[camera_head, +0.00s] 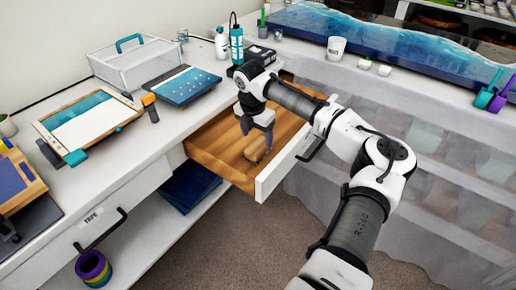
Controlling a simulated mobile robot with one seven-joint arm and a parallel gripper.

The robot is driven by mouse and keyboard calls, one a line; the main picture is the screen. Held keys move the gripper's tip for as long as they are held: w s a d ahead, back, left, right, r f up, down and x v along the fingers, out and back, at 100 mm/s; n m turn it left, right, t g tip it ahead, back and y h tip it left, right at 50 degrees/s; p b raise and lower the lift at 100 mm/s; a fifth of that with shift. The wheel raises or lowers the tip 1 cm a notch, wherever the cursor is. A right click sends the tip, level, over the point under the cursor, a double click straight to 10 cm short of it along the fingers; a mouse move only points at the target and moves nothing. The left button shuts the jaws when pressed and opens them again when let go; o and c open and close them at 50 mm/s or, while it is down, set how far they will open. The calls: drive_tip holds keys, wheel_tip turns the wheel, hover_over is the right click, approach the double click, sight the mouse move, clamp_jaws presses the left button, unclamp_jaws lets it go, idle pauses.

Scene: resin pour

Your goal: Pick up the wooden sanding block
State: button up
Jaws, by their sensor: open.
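The wooden sanding block (254,151) is a small brown piece lying on the wooden floor of an open drawer (222,152). My gripper (257,139) points down into the drawer, with its dark fingers spread apart. The fingertips are right at or just above the block, and one finger partly overlaps it in this view. Nothing is clearly held between the fingers. I cannot tell from this view whether a finger touches the block.
The drawer's white front (290,161) with a dark handle stands close to my gripper. The white worktop (120,165) carries a framed board (88,122), a blue panel (182,85), a clear box (136,66) and bottles. A long blue resin slab (400,45) lies behind.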

sight(258, 145)
drive_tip(key=f, duration=0.2)
drive_tip(key=f+p, duration=0.1)
drive_tip(key=f, duration=0.2)
drive_tip(key=shift+w+d+p, duration=0.15)
drive_tip(key=shift+d+p, duration=0.05)
drive_tip(key=shift+p, duration=0.1)
drive_tip(key=c, duration=1.1)
drive_tip(key=shift+r, duration=0.1)
wheel_tip(258, 145, up, 20)
drive_tip(key=b, duration=0.3)
